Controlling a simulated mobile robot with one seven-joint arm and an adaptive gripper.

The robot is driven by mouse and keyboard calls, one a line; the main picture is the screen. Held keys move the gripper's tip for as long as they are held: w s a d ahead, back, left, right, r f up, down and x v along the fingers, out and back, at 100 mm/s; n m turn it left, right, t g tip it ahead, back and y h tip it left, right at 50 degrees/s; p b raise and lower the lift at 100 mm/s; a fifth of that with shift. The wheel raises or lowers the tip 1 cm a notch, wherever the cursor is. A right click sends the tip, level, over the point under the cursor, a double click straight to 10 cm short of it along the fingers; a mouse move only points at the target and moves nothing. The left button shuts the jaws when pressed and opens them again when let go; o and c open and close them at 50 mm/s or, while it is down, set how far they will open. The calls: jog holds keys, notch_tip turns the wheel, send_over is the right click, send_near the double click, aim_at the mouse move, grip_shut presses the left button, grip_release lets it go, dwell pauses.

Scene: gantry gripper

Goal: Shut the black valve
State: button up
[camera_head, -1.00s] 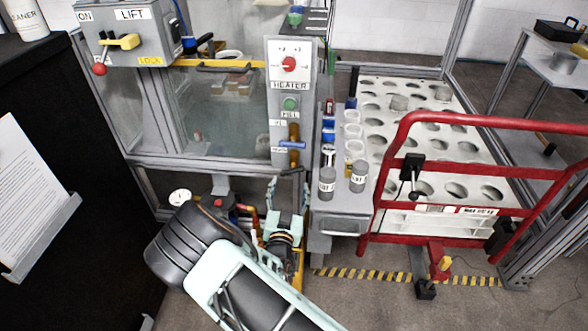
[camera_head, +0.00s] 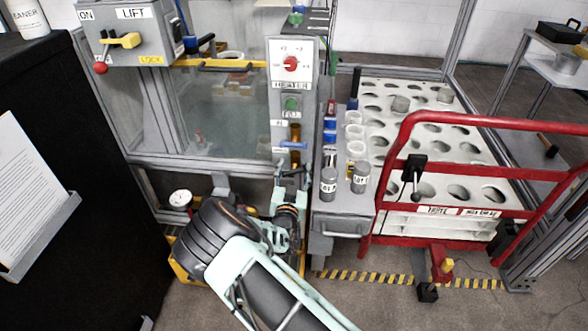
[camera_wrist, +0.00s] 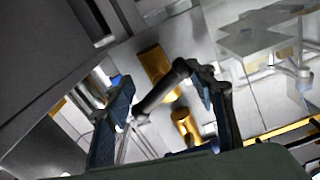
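The black valve handle (camera_wrist: 163,90) shows in the wrist view as a dark bar lying slantwise between my two fingers, in front of brass-coloured fittings (camera_wrist: 186,122). My gripper (camera_wrist: 168,98) is open, with one finger on each side of the bar. The bar's upper end lies close to the right finger; I cannot tell whether they touch. In the head view my gripper (camera_head: 291,180) is below the heater panel, at the lower front of the machine. The black valve is mostly hidden there by my gripper.
A blue-handled valve (camera_head: 291,145) sits just above my gripper. The heater panel (camera_head: 291,75) is above that. To the right stand a grey drawer cabinet (camera_head: 340,227) and a red rail frame (camera_head: 480,121). A pressure gauge (camera_head: 181,199) is to the left.

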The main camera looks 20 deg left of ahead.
jog(key=c, duration=1.2)
jog(key=o, duration=1.6)
jog(key=v, duration=1.2)
jog(key=shift+c, duration=0.6)
